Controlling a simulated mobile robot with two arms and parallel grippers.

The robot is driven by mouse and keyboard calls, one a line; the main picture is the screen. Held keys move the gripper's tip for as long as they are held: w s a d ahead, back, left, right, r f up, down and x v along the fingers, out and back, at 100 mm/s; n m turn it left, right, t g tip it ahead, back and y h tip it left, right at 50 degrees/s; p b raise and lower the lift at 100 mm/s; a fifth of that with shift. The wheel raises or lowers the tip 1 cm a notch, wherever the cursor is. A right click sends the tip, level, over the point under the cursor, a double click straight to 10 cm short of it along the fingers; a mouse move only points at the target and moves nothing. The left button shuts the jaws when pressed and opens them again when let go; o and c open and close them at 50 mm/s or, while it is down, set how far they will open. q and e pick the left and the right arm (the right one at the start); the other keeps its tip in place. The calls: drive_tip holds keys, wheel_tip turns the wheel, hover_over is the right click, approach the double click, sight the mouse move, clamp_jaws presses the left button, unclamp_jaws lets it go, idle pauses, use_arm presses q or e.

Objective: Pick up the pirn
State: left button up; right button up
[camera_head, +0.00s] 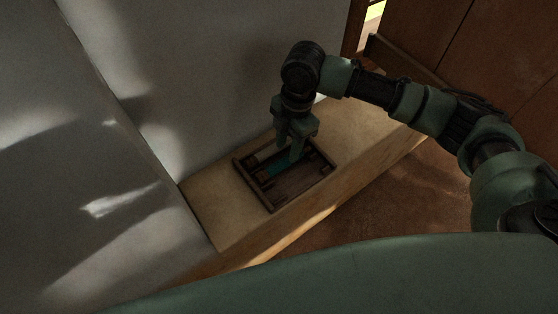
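A shallow dark wooden tray (271,207) lies on the pale bench. Inside it lies a slim pirn wound with teal yarn (276,168), partly hidden by my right gripper. My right gripper (289,152) points down into the tray, directly over the pirn. Its two fingers look apart, with the tips close to the teal yarn. Whether they touch it is too dark to tell. My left gripper is not in view.
The bench top (214,205) is bare to the left of the tray. A pale wall (200,70) rises close behind it. Brown wooden panels (480,50) stand at the upper right. The brown floor (385,195) lies in front of the bench.

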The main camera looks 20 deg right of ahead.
sight(285, 159)
drive_tip(key=f, duration=0.4)
drive_tip(key=shift+s+a, duration=0.3)
drive_tip(key=shift+a, duration=0.05)
drive_tip(key=shift+f, duration=0.35)
clamp_jaws()
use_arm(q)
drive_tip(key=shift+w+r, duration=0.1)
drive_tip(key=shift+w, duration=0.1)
